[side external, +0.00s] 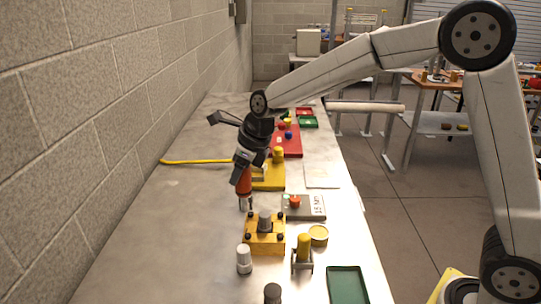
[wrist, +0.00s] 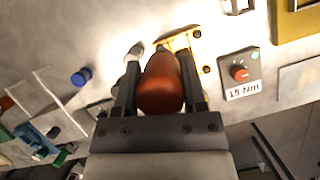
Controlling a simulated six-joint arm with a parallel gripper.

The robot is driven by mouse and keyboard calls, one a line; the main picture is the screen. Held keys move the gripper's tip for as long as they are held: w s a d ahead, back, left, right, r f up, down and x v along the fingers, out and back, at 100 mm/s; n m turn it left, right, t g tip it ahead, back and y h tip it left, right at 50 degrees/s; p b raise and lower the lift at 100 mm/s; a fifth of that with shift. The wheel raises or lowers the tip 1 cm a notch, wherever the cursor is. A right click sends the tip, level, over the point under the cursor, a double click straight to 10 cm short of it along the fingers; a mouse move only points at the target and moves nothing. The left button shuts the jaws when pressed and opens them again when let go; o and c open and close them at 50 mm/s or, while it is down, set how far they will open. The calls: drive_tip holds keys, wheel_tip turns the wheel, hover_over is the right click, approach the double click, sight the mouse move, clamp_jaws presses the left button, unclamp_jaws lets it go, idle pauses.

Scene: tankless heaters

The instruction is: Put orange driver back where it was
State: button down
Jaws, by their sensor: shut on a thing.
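The orange driver (side external: 243,186) is held in my gripper (side external: 244,170), roughly upright with a slight tilt. Its grey lower end points down over the metal bench, behind and left of the yellow block (side external: 278,244). I cannot tell whether that end touches anything. In the wrist view, the orange handle (wrist: 161,88) sits between the two dark fingers of my gripper (wrist: 160,72). The handle hides most of the driver's shaft and tip there. No empty holder for the driver can be clearly made out.
A grey "15 Nm" box (side external: 317,209) with a red knob stands right of the driver. A white cylinder (side external: 244,260), a bracketed yellow cylinder (side external: 303,247) and a green tray (side external: 347,286) are nearer. A yellow plate (side external: 270,182) lies behind.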

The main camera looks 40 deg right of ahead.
drive_tip(key=w+d+f, duration=0.2)
drive_tip(key=w+d, duration=0.3)
drive_tip(key=w, duration=0.1)
drive_tip(key=w+d+f, duration=0.2)
drive_tip(key=w+d, duration=0.4)
drive_tip(key=w, duration=0.1)
drive_tip(key=shift+w+f, duration=0.25)
drive_tip(key=shift+w, duration=0.05)
drive_tip(key=shift+f, duration=0.1)
wheel_tip(320, 180, down, 8)
idle(0.5)
drive_tip(key=shift+c, duration=0.7)
unclamp_jaws()
drive_tip(key=shift+f, duration=0.15)
